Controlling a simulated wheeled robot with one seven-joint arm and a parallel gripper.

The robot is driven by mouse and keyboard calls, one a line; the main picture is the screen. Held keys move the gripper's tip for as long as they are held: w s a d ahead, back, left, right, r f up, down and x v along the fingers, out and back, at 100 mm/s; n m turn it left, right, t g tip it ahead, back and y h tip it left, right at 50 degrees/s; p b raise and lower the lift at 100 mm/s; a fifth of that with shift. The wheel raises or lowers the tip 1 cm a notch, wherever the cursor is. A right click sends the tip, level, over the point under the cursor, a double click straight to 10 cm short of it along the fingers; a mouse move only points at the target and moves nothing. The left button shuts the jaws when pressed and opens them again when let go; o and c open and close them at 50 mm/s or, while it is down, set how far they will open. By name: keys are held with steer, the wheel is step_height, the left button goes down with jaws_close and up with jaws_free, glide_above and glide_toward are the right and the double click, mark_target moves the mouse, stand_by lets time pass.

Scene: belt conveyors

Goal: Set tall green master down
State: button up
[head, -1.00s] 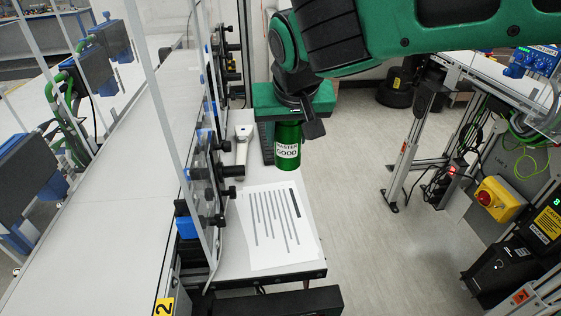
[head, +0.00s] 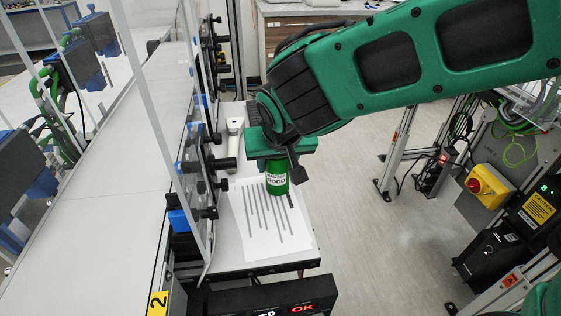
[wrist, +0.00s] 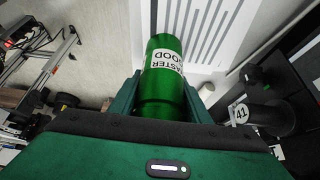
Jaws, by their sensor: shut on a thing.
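The tall green master (head: 277,175) is a green can with a white label, partly readable as "master good". My gripper (wrist: 160,95) is shut on it, with one green finger on each side in the wrist view. The can (wrist: 163,70) is upright in the head view, over the upper part of the printed white sheet (head: 255,240) on the narrow white table. I cannot tell whether its base touches the sheet. My gripper and wrist hide the can's top in the head view.
A white handheld scanner (head: 234,140) lies on the table left of the can. Clear panels and black clamps (head: 222,163) stand along the table's left side. A display reading OK (head: 290,303) is at the near end. Open floor lies to the right.

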steer(key=o, duration=1.4)
steer(key=v, duration=1.2)
steer(key=shift+d+r, duration=0.1)
